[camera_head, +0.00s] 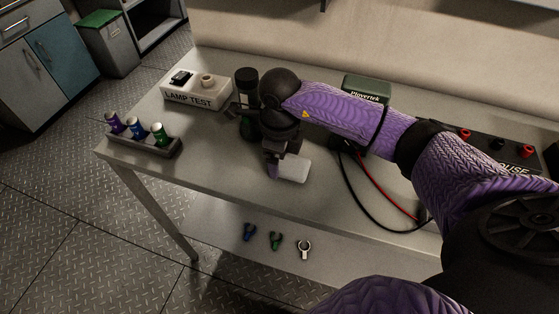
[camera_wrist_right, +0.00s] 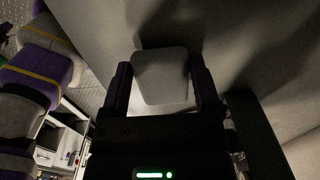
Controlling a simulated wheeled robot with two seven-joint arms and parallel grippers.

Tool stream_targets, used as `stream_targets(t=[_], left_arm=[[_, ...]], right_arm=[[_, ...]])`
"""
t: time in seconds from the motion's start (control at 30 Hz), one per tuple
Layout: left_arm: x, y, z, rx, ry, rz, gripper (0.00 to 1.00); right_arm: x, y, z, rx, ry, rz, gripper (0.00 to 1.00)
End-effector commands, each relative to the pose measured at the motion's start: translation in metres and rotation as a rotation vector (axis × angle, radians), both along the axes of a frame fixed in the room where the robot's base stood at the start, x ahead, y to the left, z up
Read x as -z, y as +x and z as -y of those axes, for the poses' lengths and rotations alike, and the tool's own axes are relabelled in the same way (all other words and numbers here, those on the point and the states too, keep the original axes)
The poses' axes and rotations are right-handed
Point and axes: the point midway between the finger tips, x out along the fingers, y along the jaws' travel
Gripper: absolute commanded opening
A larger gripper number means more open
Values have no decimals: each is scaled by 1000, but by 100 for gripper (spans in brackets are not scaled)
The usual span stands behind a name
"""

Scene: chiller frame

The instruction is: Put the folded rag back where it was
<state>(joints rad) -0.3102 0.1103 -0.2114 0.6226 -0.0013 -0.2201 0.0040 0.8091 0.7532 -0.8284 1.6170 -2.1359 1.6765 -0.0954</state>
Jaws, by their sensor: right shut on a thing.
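The folded rag (camera_head: 293,169) is a small pale, rounded block over the middle of the grey workbench (camera_head: 225,175), near its front side. My right gripper (camera_head: 282,163) is shut on it, and the rag shows beyond the dark gripper body. In the right wrist view the rag (camera_wrist_right: 160,82) sits between the two fingers of the right gripper (camera_wrist_right: 160,72). Whether the rag touches the bench top or hangs just above it I cannot tell. My left gripper is not in view.
A lamp test box (camera_head: 197,90) stands at the back left. A rack (camera_head: 145,143) with several coloured cylinders is at the left edge. A dark green meter (camera_head: 367,89) and cables (camera_head: 385,193) lie right. Several small tools (camera_head: 275,241) are on the lower shelf.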

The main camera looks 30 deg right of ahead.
Motion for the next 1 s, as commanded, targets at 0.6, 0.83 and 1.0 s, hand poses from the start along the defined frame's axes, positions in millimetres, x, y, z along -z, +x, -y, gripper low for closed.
stream_targets(t=[0.6,0.83,1.0], left_arm=[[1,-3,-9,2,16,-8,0],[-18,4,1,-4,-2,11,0],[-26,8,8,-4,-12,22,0]], right_arm=[[5,0,0,-1,1,3,100],[-58,1,0,-1,1,8,100],[-95,0,0,-1,1,4,100]])
